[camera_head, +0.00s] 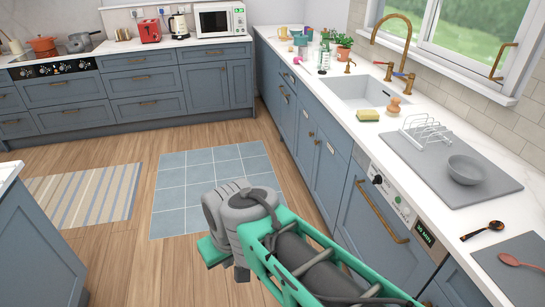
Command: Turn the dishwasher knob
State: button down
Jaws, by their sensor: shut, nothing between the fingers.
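The dishwasher (366,222) is built into the right-hand row of blue cabinets, under the worktop. Its front is blue with a slanting brass handle (372,204). A pale control strip (404,211) runs along its top edge. The dark round dishwasher knob (378,180) sits at the far end of this strip, near the handle's upper end. A small display with green characters (424,233) is at the near end. My arm, grey and green, fills the bottom middle, left of and below the dishwasher. My gripper's fingers do not show, and nothing covers the knob.
On the worktop above are a grey mat (437,158) with a white rack (425,131) and a bowl (466,169). A sponge (368,115) lies by the sink (362,91). The wooden floor (115,250) is open, with a blue tiled mat (185,190).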

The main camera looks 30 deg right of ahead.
aim_at(377, 179)
jog(key=z, duration=1.55)
jog(key=k, duration=0.55)
jog(key=u, duration=1.35)
jog(key=i, duration=1.15)
jog(key=z, duration=0.65)
